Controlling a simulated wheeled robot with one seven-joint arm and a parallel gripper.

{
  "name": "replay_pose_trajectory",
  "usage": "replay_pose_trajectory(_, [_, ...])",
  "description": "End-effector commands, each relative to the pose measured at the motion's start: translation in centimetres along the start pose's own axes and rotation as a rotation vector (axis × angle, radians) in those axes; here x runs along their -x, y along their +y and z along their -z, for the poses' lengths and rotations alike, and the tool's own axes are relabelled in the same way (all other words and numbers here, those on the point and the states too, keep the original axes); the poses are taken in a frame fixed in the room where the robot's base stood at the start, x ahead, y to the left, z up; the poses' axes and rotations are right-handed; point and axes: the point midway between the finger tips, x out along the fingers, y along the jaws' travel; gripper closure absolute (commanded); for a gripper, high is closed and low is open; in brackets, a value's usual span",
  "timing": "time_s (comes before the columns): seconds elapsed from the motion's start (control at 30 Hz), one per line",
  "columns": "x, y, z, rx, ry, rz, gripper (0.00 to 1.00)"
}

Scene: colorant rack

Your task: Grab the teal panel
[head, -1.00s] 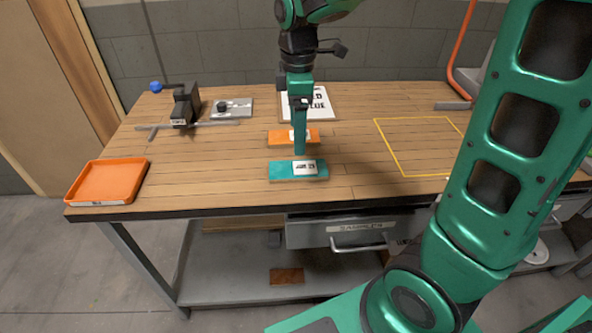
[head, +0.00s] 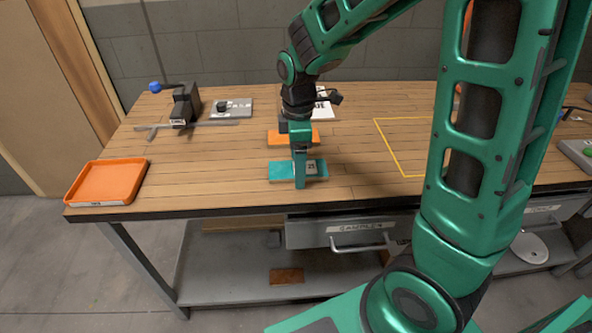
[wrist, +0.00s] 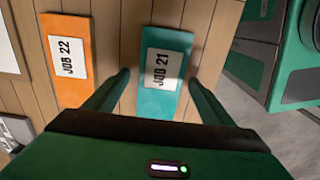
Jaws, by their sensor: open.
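The teal panel (head: 281,170) lies flat near the front edge of the workbench, and its white label reads "JOB 21" in the wrist view (wrist: 152,98). My gripper (head: 299,184) hangs over the panel, pointing down, and hides part of it in the head view. In the wrist view my gripper (wrist: 160,76) is open and empty, with one finger on each side of the panel. I cannot tell how high the fingertips are above the bench.
An orange panel (wrist: 70,90) labelled "JOB 22" lies behind the teal one. An orange tray (head: 105,182) sits at the bench's left end. A yellow outlined area (head: 400,150) is empty on the right. A dark stand (head: 185,105) and a plate are at back left.

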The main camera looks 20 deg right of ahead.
Motion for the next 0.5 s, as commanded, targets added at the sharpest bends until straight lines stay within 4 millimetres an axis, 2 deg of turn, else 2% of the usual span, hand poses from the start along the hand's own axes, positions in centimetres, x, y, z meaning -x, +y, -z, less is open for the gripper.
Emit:
replay_pose_trajectory(0.17, [0.02,0.01,0.00,0.000,0.000,0.000,0.26])
replay_pose_trajectory(0.33, [0.04,0.01,0.00,0.000,0.000,0.000,0.66])
replay_pose_trajectory(0.37, [0.04,0.02,0.00,0.000,0.000,0.000,0.70])
replay_pose_trajectory(0.5, [0.06,0.03,0.00,0.000,0.000,0.000,0.70])
